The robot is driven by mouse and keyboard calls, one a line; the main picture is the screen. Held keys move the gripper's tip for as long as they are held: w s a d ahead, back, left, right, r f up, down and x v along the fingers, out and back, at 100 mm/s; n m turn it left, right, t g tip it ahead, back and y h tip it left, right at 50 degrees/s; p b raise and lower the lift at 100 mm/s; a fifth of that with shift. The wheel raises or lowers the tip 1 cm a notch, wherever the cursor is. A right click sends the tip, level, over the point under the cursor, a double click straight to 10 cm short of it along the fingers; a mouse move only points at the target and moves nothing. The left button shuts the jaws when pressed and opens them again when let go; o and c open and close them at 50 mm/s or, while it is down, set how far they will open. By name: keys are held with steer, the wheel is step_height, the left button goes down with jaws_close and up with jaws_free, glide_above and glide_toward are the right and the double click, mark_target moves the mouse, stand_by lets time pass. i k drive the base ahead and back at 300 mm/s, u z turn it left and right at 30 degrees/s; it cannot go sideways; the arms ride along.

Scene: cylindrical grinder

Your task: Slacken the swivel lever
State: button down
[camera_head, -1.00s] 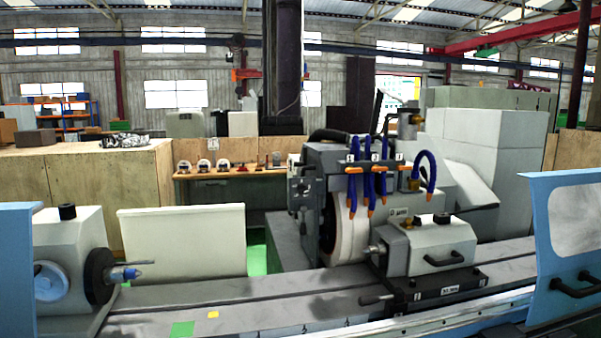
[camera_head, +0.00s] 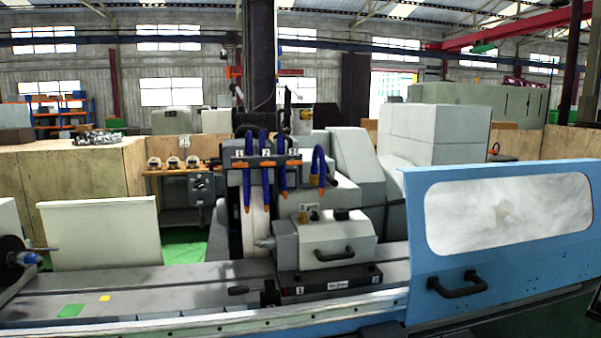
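The cylindrical grinder spans the picture. Its grey tailstock (camera_head: 322,240) sits on the long grey table (camera_head: 190,274), on a dark base plate marked 1 and 2. A black bar handle (camera_head: 335,255) is on the tailstock's front. The grinding wheel guard (camera_head: 238,225) stands behind, with blue coolant hoses (camera_head: 266,170) with orange nozzles. My gripper is not in view.
A blue sliding door (camera_head: 412,225) with a window and black handle (camera_head: 457,288) covers the right of the machine. The workhead (camera_head: 12,250) is at the left edge. A cream panel (camera_head: 100,233) stands behind the table. The table is clear between workhead and tailstock.

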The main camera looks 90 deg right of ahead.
mark_target(333, 182)
steer(key=k, duration=1.1)
steer(key=z, duration=2.5)
steer(key=i, duration=1)
steer(key=u, duration=0.05)
